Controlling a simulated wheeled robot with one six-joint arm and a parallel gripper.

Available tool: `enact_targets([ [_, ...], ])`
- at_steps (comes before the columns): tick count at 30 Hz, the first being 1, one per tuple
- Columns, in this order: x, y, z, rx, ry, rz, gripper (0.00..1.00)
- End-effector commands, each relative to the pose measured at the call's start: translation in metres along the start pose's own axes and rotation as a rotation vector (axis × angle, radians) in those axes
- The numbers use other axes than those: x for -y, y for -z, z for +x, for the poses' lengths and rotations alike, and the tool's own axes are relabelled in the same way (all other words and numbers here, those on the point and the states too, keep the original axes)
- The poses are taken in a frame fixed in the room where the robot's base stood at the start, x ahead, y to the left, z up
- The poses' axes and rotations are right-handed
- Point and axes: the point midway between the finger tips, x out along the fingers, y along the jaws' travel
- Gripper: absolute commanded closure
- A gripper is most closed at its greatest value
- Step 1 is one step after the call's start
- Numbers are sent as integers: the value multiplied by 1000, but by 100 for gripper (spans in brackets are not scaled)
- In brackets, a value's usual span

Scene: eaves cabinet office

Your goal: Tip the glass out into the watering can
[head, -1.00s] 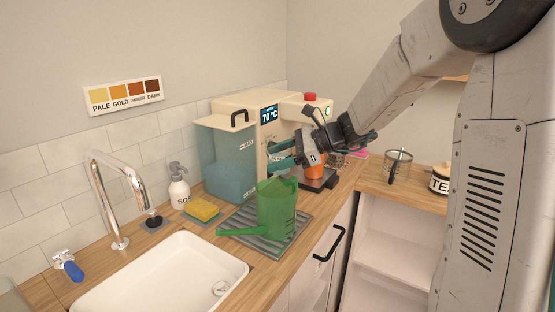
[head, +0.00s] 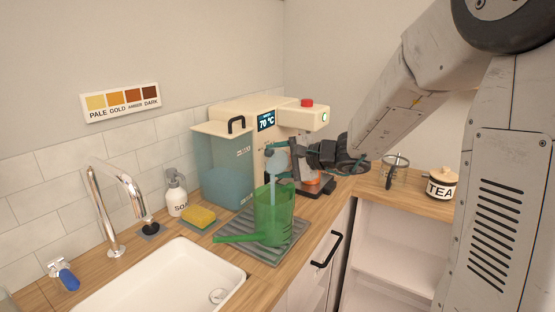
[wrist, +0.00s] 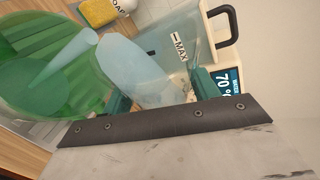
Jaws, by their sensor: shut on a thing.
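The green see-through watering can (head: 277,220) stands upright on a grey ribbed mat, its spout pointing left. My gripper (head: 291,160) is shut on the glass (head: 277,162), which is tipped above the can's open top. A pale stream (head: 271,185) runs from the glass down into the can. In the wrist view the pale blue glass (wrist: 140,72) lies between the gripper's two green fingers (wrist: 160,92), with the can (wrist: 35,75) below it to the left. How much is left in the glass cannot be told.
The mat (head: 262,252) lies beside the white sink (head: 170,280). A teal water tank (head: 222,168) and cream machine (head: 250,112) stand close behind the can. A yellow sponge (head: 201,216) is at left; a glass jar (head: 394,175) and tea canister (head: 441,183) are at right.

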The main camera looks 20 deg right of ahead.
Motion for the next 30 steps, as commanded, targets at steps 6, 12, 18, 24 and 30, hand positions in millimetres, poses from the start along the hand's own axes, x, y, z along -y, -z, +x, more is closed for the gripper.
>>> enact_targets([
  [6,-6,-3,0,-42,83,-199,72],
  [12,-2,-9,-3,-80,154,-371,72],
  [18,4,-14,-6,-103,198,-476,72],
  [24,7,-20,-10,-125,239,-579,72],
  [30,10,-25,-12,-141,270,-654,72],
])
